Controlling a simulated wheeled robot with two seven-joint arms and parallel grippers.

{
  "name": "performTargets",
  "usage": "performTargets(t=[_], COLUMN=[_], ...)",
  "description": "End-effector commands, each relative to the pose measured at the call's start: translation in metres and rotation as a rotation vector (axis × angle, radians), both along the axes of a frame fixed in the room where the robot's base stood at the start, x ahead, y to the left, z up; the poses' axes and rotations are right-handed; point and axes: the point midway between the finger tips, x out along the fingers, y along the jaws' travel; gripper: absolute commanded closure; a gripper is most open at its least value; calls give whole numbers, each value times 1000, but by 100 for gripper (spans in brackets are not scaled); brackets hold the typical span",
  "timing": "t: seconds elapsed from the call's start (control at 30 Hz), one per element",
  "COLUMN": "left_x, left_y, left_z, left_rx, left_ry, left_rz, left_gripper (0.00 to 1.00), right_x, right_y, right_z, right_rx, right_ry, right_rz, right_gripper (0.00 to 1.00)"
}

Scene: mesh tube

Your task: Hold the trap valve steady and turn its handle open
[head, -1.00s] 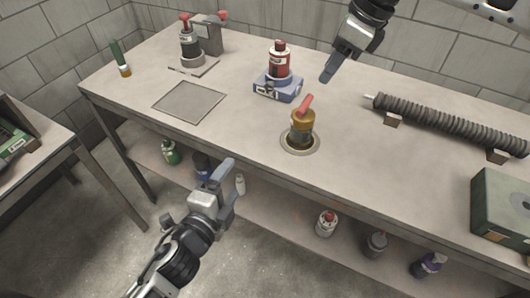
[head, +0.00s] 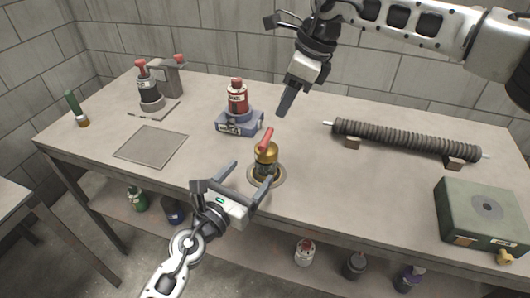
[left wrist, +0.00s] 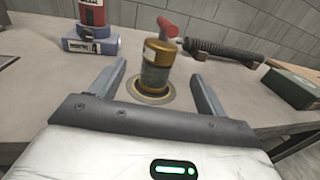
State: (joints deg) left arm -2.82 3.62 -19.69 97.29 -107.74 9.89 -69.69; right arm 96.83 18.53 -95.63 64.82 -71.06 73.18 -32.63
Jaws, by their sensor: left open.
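The trap valve (head: 266,158) is a brass cylinder with a red handle (head: 267,139) on top. It stands upright in a round ring (head: 281,178) on the bench. The valve also shows in the left wrist view (left wrist: 157,68), its red handle (left wrist: 168,27) angled to one side. My left gripper (head: 252,172) is open at the bench's front edge, fingers pointing at the valve. In the left wrist view its fingers (left wrist: 158,72) flank the valve, with no contact visible. My right gripper (head: 281,113) points down, behind and above the valve; its fingers overlap, so its opening is unclear.
A red bottle (head: 237,100) on a blue-grey block (head: 239,124) stands behind left of the valve. A ribbed tube (head: 405,140) rests on supports to the right, near a green box (head: 482,214). A flat plate (head: 151,146) lies left. Bottles stand on the lower shelf.

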Motion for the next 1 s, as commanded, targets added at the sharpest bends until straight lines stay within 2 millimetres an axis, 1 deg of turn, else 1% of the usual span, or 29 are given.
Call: performTargets(t=[0.03,0.4,0.7,1.0], left_x=[11,74,90,92], left_y=[-6,-40,-50,-51], left_z=[1,1,0,0], left_rx=[-2,2,-3,-3], left_ry=[-2,-1,3,1], left_rz=[1,1,3,1], left_gripper=[25,25,25,25], right_x=[0,0,0,0], right_y=[0,0,0,0], right_z=[0,0,0,0], right_rx=[0,0,0,0], right_ry=[0,0,0,0], right_rz=[0,0,0,0], right_gripper=[64,64,64,64])
